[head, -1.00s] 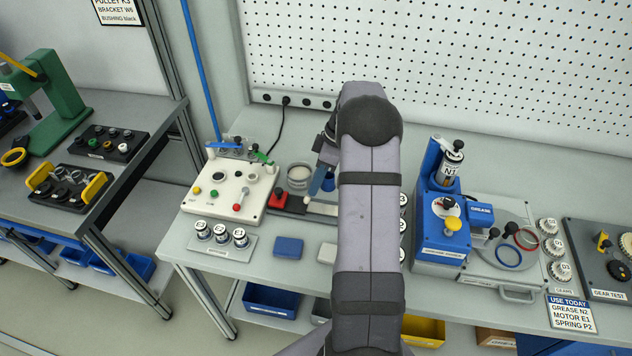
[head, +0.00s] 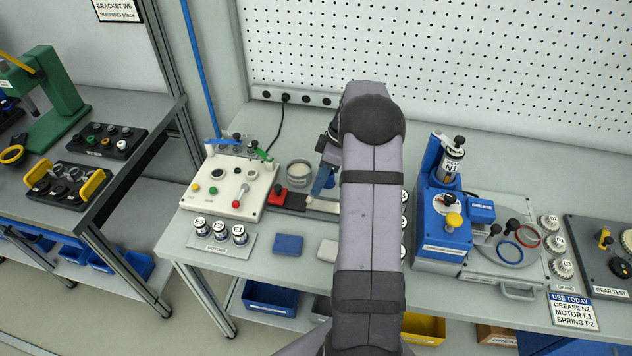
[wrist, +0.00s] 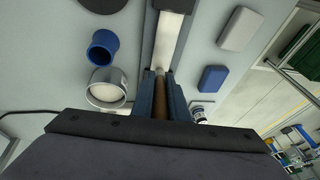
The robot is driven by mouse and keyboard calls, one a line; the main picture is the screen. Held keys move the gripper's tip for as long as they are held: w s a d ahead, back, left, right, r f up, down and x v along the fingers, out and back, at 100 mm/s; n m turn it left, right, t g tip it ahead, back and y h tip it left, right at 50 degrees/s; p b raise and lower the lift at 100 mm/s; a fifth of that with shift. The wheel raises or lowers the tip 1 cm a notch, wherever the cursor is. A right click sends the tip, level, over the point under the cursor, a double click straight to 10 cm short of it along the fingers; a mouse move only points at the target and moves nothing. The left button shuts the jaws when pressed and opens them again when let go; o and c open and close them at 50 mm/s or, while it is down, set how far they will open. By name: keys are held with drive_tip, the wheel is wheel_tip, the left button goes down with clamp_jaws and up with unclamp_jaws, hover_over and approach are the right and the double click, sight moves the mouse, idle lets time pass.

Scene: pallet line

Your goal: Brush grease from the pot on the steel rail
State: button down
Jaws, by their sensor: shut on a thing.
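My gripper (wrist: 158,92) is shut on a brush (wrist: 160,103) with a brown handle. In the head view my gripper (head: 321,184) is partly hidden behind my arm. The brush points toward the steel rail (wrist: 174,28), which runs away from the fingers in the wrist view. I cannot tell whether the bristles touch the rail. The rail also shows in the head view (head: 327,206), its right part hidden by my arm. The grease pot (wrist: 107,91), a round metal pot with pale contents, stands left of my gripper in the wrist view; the pot (head: 299,171) is behind the rail in the head view.
A blue cup (wrist: 103,47) stands beside the pot. A red block (head: 277,195) sits at the rail's left end. A blue block (head: 288,245) and a grey block (head: 327,249) lie in front. A white control box (head: 232,190) is left; a blue grease machine (head: 443,225) is right.

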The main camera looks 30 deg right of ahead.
drive_tip(key=shift+s+d, duration=0.8)
drive_tip(key=shift+s, duration=0.05)
drive_tip(key=shift+s+d, duration=1.1)
drive_tip(key=shift+s+d+b, duration=0.3)
drive_tip(key=shift+s+d, duration=0.8)
drive_tip(key=shift+w+a+r, duration=0.1)
drive_tip(key=shift+w+a, duration=1.05)
drive_tip(key=shift+w, duration=0.1)
